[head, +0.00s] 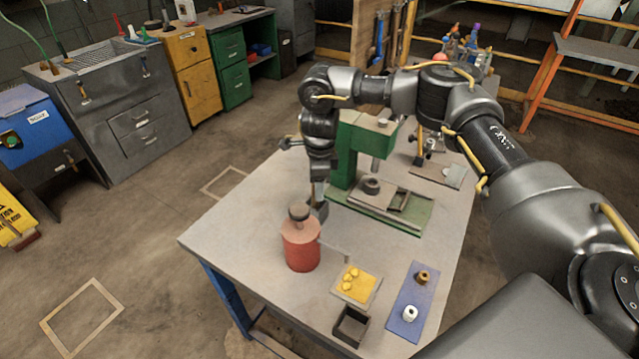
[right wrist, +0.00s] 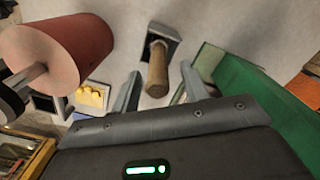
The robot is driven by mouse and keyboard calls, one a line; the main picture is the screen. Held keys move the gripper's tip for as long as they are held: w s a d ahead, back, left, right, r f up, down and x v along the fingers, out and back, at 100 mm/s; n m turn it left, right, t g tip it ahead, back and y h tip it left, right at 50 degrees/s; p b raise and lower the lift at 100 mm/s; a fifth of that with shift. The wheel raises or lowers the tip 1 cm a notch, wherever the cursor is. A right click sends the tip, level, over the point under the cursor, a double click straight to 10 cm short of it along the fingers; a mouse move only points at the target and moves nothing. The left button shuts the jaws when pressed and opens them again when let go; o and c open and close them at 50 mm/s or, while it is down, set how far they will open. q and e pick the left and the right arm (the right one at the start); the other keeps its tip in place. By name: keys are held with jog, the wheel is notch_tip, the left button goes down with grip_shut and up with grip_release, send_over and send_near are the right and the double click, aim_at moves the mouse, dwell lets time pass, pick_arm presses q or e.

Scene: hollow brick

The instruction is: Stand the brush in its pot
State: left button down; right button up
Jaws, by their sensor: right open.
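The brush's wooden handle (right wrist: 157,72) shows in the right wrist view, rising toward the camera from a dark grey square piece (right wrist: 162,38) on the table. I cannot tell whether that piece is the brush's head or a holder. My right gripper (right wrist: 161,84) is open, with its fingers on either side of the handle, apparently not touching it. In the head view the right gripper (head: 317,190) points down behind the red can, which partly hides the spot. An open dark square box (head: 350,325), possibly the pot, stands at the table's front edge. My left gripper is out of view.
The red can (head: 301,246) with a thin spout stands close beside the gripper. A green press (head: 345,160) stands behind it. A yellow tray (head: 357,288) and a blue mat (head: 412,303) with small parts lie near the front. Bare tabletop (head: 235,230) lies left.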

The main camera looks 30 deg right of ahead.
notch_tip(320, 180, up, 11)
jog(key=b, duration=0.1)
dwell(0.4)
jog(key=shift+d+f, duration=0.1)
dwell(0.4)
